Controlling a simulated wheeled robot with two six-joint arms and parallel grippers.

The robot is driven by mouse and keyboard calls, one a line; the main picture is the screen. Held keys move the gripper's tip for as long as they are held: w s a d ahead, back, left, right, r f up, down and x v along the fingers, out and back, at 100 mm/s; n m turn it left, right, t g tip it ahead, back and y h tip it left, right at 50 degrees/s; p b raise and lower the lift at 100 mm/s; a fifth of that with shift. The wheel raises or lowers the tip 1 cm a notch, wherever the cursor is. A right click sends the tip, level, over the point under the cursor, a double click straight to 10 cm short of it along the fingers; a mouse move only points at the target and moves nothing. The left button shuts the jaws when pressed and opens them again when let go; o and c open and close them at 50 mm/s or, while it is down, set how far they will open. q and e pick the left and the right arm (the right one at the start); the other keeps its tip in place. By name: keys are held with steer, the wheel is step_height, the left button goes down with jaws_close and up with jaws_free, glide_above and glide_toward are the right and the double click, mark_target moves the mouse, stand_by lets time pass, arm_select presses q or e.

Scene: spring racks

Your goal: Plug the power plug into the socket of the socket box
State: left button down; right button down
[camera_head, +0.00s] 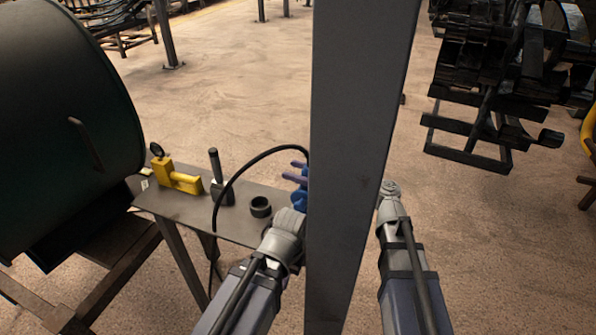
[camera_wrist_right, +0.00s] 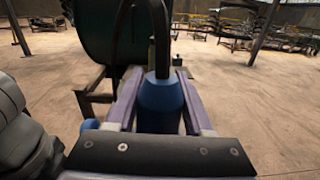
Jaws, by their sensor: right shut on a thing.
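A blue power plug (camera_wrist_right: 160,100) is between the fingers of my right gripper (camera_wrist_right: 153,106) in the right wrist view. The gripper is shut on it, and a black cable rises from the plug. In the head view the purple fingers of my right gripper (camera_head: 293,172) show at the left edge of a grey upright column. Part of the blue plug (camera_head: 300,199) shows below them. The column hides the rest of the right gripper. The plug's prongs do not show. I cannot make out the socket box in either view. My left gripper is not visible; only its arm shows.
A narrow metal table (camera_head: 245,230) carries a yellow tool (camera_head: 180,179), a dark upright-handled tool (camera_head: 220,180) and a black ring (camera_head: 260,207). The black cable (camera_head: 240,172) arches over it. A big dark drum (camera_head: 60,120) stands left. Black racks (camera_head: 490,90) stand right. Floor beyond is open.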

steer(key=shift+f+b, duration=2.35)
steer(key=shift+c, duration=1)
jaws_free()
steer(key=shift+v, duration=3.95)
